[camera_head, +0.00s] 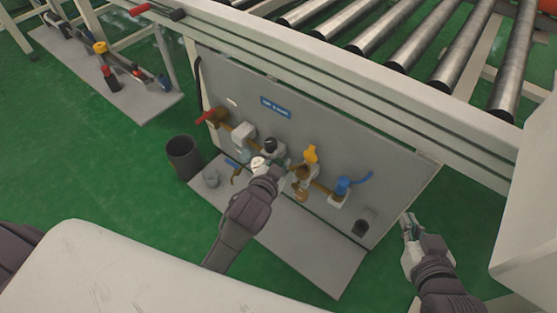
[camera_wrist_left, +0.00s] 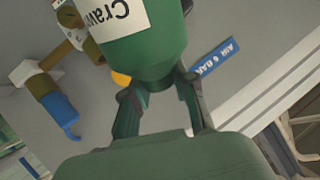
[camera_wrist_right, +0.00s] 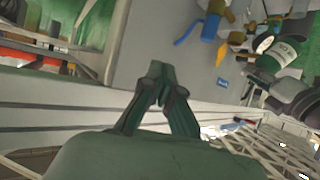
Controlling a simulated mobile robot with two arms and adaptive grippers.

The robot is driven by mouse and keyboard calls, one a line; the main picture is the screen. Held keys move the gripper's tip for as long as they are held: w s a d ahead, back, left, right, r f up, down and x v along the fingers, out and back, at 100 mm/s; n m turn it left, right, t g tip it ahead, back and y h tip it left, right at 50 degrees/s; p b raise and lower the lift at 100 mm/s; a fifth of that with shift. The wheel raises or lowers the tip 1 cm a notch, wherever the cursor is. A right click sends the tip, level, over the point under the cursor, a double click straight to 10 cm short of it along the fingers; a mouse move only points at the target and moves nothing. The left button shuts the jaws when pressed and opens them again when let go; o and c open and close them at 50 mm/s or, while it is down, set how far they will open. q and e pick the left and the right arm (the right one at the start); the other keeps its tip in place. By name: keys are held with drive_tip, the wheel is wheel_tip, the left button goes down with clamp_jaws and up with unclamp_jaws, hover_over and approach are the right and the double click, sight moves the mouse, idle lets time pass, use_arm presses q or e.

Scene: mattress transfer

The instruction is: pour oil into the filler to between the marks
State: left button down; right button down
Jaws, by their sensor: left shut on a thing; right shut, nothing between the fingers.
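My left gripper (camera_head: 275,172) is shut on a green oil bottle with a white label (camera_wrist_left: 140,50), in front of the wall panel. In the head view the bottle (camera_head: 258,163) is mostly hidden by the gripper; its tilt and its mouth are unclear. The bottle also shows in the right wrist view (camera_wrist_right: 283,52). On the panel (camera_head: 375,195), a pipe row carries a yellow-topped unit (camera_head: 310,154) with an amber bowl (camera_head: 301,188), right of the bottle. I cannot make out filler opening, marks or oil level. My right gripper (camera_head: 407,224) is shut and empty, right of the panel.
A red-handled valve (camera_head: 205,117), a grey unit (camera_head: 243,138), a black-topped unit (camera_head: 270,146) and a blue-handled valve (camera_head: 345,187) share the pipe. Conveyor rollers (camera_head: 400,45) are above.

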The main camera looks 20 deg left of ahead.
use_arm(q)
drive_tip(key=shift+w+d+r+p, duration=0.1)
drive_tip(key=shift+w+r+p, duration=0.05)
drive_tip(key=shift+r+p, duration=0.15)
use_arm(e)
drive_tip(key=shift+s+d+f+g, duration=0.25)
drive_tip(key=shift+s+f+g, duration=0.25)
drive_tip(key=shift+f, duration=0.05)
drive_tip(key=shift+s+d+f+g, duration=0.2)
drive_tip(key=shift+s+f+g, duration=0.25)
drive_tip(key=shift+f+g, duration=0.1)
drive_tip(key=shift+s+f, duration=0.1)
idle(0.7)
use_arm(q)
drive_tip(key=shift+g, duration=0.3)
drive_tip(key=shift+d+r+p, duration=0.1)
drive_tip(key=shift+r+p, duration=0.05)
drive_tip(key=shift+p, duration=0.65)
drive_tip(key=shift+w+r+m+p, duration=0.1)
drive_tip(key=shift+m+p, duration=0.2)
drive_tip(key=shift+p, duration=0.05)
use_arm(e)
drive_tip(key=s+d+f+g+h, duration=0.2)
drive_tip(key=s+g, duration=0.4)
drive_tip(key=s, duration=0.3)
drive_tip(key=shift+s+d+f, duration=0.4)
drive_tip(key=shift+d+f, duration=0.25)
drive_tip(key=shift+f, duration=0.7)
drive_tip(key=shift+w+r, duration=0.1)
